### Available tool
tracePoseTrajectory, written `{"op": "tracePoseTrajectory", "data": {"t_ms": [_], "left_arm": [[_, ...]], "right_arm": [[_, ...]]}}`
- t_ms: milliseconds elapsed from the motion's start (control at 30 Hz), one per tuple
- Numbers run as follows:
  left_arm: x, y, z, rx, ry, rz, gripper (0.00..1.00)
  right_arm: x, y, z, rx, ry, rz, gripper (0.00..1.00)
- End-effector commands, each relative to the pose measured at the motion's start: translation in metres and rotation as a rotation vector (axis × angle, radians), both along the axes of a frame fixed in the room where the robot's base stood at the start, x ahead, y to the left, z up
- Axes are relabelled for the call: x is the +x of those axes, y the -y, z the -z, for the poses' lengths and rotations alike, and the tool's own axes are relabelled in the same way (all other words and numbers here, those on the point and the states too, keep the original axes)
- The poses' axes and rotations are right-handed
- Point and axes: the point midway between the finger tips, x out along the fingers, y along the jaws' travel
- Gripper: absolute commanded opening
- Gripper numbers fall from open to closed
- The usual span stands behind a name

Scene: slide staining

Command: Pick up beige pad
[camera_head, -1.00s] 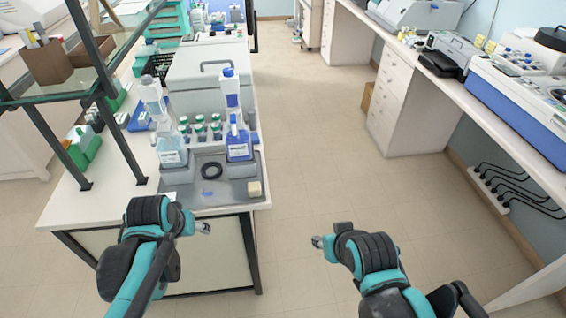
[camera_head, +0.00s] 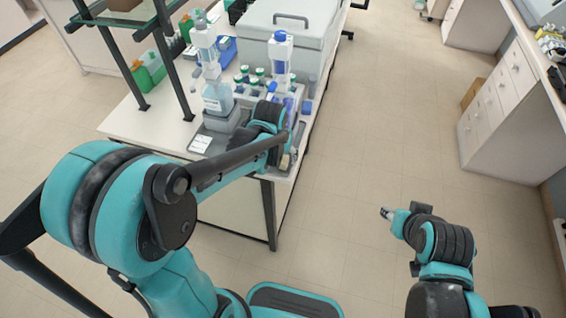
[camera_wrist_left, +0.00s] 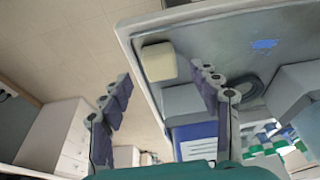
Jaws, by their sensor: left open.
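The beige pad (camera_wrist_left: 158,62) is a small rounded block on the grey tray (camera_wrist_left: 195,30), close to the tray's edge in the left wrist view. My left gripper (camera_wrist_left: 161,78) is open, and the pad shows between its two spread fingers, with nothing held. Whether the fingers are level with the pad is unclear. In the head view a small part of the pad (camera_head: 286,161) shows at the bench corner, and my left arm hides much of the tray. My right gripper (camera_head: 388,213) hangs over open floor, too small to read.
A blue spot (camera_wrist_left: 264,44) marks the tray. A shelf post (camera_head: 172,75) rises at left. The floor right of the bench is clear.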

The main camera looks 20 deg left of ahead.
Motion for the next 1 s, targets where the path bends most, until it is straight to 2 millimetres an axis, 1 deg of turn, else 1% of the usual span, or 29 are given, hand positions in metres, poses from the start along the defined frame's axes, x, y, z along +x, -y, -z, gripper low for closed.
{"op": "tracePoseTrajectory", "data": {"t_ms": [33, 100, 167, 233, 400, 433, 467, 500, 567, 600, 900, 1000], "left_arm": [[0.002, 0.0, 0.012, 0.0, 0.0, 0.0, 0.62], [0.006, 0.0, 0.023, 0.0, 0.0, 0.0, 0.62], [0.008, 0.0, 0.03, 0.0, 0.0, 0.0, 0.62], [0.009, 0.0, 0.033, 0.0, 0.0, 0.0, 0.62], [0.009, 0.0, 0.031, 0.0, 0.0, 0.0, 0.62], [0.009, 0.0, 0.031, 0.0, 0.0, 0.0, 0.59], [0.009, 0.0, 0.031, 0.0, 0.0, 0.0, 0.52], [0.009, 0.0, 0.031, 0.0, 0.0, 0.0, 0.41], [0.009, 0.0, 0.031, 0.0, 0.0, 0.0, 0.25], [0.009, 0.0, 0.031, 0.0, 0.0, 0.0, 0.21], [0.009, 0.0, 0.031, 0.0, 0.0, 0.0, 0.21], [0.009, 0.0, 0.028, 0.0, 0.0, 0.0, 0.21]], "right_arm": [[0.0, 0.0, 0.009, 0.0, 0.0, 0.0, 0.4], [0.0, 0.0, 0.014, 0.0, 0.0, 0.0, 0.4], [0.0, 0.0, 0.016, 0.0, 0.0, 0.0, 0.4], [0.0, 0.0, 0.017, 0.0, 0.0, 0.0, 0.4], [0.0, 0.0, 0.015, 0.0, 0.0, 0.0, 0.4], [0.0, 0.0, 0.015, 0.0, 0.0, 0.0, 0.4], [0.0, 0.0, 0.015, 0.0, 0.0, 0.0, 0.4], [0.0, 0.0, 0.015, 0.0, 0.0, 0.0, 0.4], [0.0, 0.0, 0.015, 0.0, 0.0, 0.0, 0.4], [0.0, 0.0, 0.015, 0.0, 0.0, 0.0, 0.4], [0.0, 0.0, 0.015, 0.0, 0.0, 0.0, 0.4], [0.0, 0.0, 0.014, 0.0, 0.0, 0.0, 0.4]]}}
